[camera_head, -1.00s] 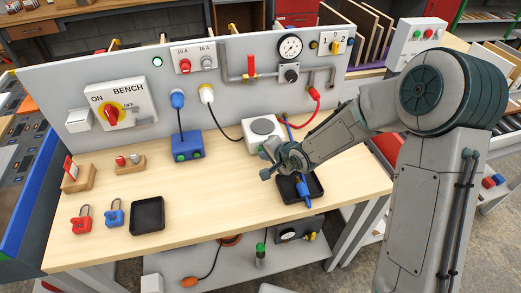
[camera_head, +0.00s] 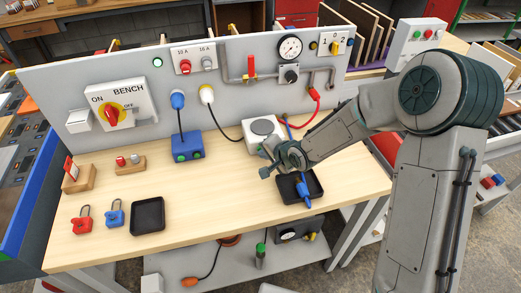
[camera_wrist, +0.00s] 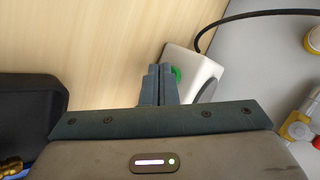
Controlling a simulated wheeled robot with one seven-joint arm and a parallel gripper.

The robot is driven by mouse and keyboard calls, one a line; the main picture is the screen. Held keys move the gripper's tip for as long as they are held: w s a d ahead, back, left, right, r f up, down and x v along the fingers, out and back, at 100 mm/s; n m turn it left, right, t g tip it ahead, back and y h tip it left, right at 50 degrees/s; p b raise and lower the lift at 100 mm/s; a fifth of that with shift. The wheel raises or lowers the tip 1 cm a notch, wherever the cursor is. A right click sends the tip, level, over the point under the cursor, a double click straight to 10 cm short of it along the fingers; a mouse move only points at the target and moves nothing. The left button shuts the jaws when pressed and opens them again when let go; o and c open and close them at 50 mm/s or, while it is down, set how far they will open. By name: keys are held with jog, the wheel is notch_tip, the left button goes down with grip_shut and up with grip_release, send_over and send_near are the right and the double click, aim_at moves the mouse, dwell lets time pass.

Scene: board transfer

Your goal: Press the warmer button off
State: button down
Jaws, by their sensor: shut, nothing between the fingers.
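The warmer is a white box with a round grey plate on top (camera_head: 262,130). It stands on the bench against the grey panel. In the wrist view a corner of the warmer (camera_wrist: 204,72) shows beyond my fingers, with a green button (camera_wrist: 177,73) on its face. My gripper (camera_wrist: 158,69) is shut and empty. Its fingertips are just beside the green button in the picture and partly cover it. I cannot tell whether they touch it. In the head view my wrist hides the front of the warmer.
A black tray (camera_head: 316,192) with a blue tool lies close by; it also shows in the wrist view (camera_wrist: 30,110). A black cable (camera_wrist: 245,15) runs from the warmer to the panel. A blue box (camera_head: 187,149) stands to the left. The bench front (camera_head: 215,215) is clear.

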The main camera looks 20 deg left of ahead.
dwell(0.4)
jog(key=shift+s+d, duration=0.2)
jog(key=shift+s, duration=0.1)
jog(key=shift+s+d, duration=0.5)
jog(key=shift+s, duration=0.35)
jog(key=shift+s+d, duration=0.55)
jog(key=shift+s, duration=0.25)
jog(key=shift+s+d, duration=0.5)
jog(key=shift+s, duration=0.35)
jog(key=shift+s, duration=0.1)
